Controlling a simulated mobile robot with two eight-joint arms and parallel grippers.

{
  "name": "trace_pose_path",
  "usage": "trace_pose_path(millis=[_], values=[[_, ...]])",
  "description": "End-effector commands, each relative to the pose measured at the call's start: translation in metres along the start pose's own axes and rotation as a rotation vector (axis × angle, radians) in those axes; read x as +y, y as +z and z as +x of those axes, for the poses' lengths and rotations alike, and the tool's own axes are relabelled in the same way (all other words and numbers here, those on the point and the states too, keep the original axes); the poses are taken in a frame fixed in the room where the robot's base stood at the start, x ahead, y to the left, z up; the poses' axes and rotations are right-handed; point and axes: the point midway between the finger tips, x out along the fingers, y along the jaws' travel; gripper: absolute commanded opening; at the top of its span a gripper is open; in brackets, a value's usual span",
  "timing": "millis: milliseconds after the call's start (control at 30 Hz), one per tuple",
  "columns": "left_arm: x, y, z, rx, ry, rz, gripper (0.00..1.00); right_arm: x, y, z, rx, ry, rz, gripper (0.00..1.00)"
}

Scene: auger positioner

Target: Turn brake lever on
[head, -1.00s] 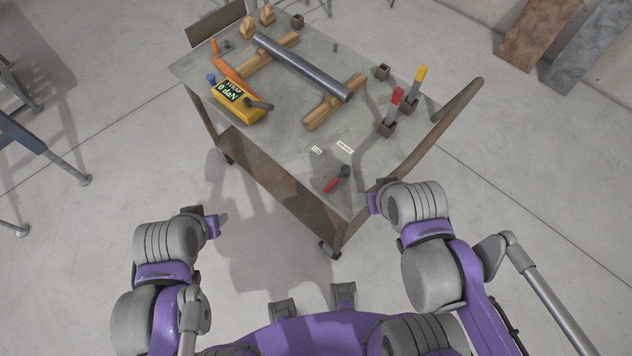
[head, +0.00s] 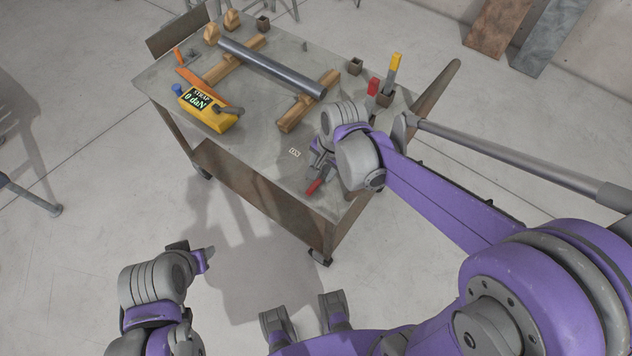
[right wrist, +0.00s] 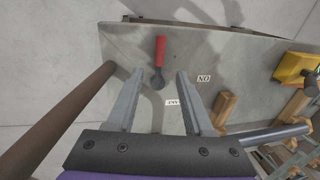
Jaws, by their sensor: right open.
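The brake lever has a red handle (head: 313,187) and a dark pivot, low on the cart top near its front corner. In the right wrist view the lever (right wrist: 160,50) points away from me, its pivot end at the fingertips' level in the picture. My right gripper (right wrist: 160,74) is open and empty, one finger to each side of the pivot in the picture; its height above it is unclear. In the head view the right gripper (head: 320,163) partly hides the lever's pivot. My left gripper (head: 207,254) hangs off the cart's front side; its jaws are too small to judge.
A small label (head: 294,153) lies by the lever; a second label (right wrist: 172,102) shows in the wrist view. The cart top (head: 250,140) also bears a yellow strap device (head: 207,108), a grey tube (head: 272,68) on wooden supports, and red and yellow handles (head: 392,68) at right.

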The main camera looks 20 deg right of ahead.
Motion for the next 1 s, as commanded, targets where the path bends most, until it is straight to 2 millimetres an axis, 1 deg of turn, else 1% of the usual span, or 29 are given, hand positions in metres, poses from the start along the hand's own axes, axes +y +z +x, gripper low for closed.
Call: trace_pose_path(millis=[33,100,300,400,500,633,867,900,967,1000], values=[[0.000,0.002,0.002,-0.001,0.000,0.000,0.50,0.000,0.000,0.010,0.000,0.000,-0.001,0.52],[0.000,0.003,0.004,-0.002,0.000,0.000,0.50,0.000,0.000,0.024,0.000,0.000,-0.002,0.52],[0.000,0.007,0.009,-0.004,0.000,0.000,0.50,0.000,0.000,0.062,0.001,0.000,-0.002,0.52],[0.000,0.008,0.011,-0.005,0.000,0.000,0.50,0.000,0.000,0.076,0.001,0.000,-0.002,0.52],[0.000,0.009,0.012,-0.005,0.000,0.000,0.50,0.000,0.000,0.085,0.001,-0.001,-0.002,0.52],[0.000,0.009,0.013,-0.006,0.000,0.000,0.50,0.000,0.000,0.091,0.002,-0.001,-0.002,0.52],[0.000,0.009,0.012,-0.005,0.000,0.000,0.50,0.000,0.000,0.091,0.002,-0.001,-0.003,0.52],[0.000,0.009,0.012,-0.005,0.000,0.000,0.50,0.000,0.000,0.091,0.002,-0.001,-0.003,0.50],[0.000,0.009,0.012,-0.006,0.000,0.000,0.50,0.000,0.000,0.091,0.002,-0.001,-0.003,0.39],[0.000,0.009,0.012,-0.006,0.000,0.000,0.50,0.000,0.000,0.091,0.002,-0.001,-0.003,0.32]])
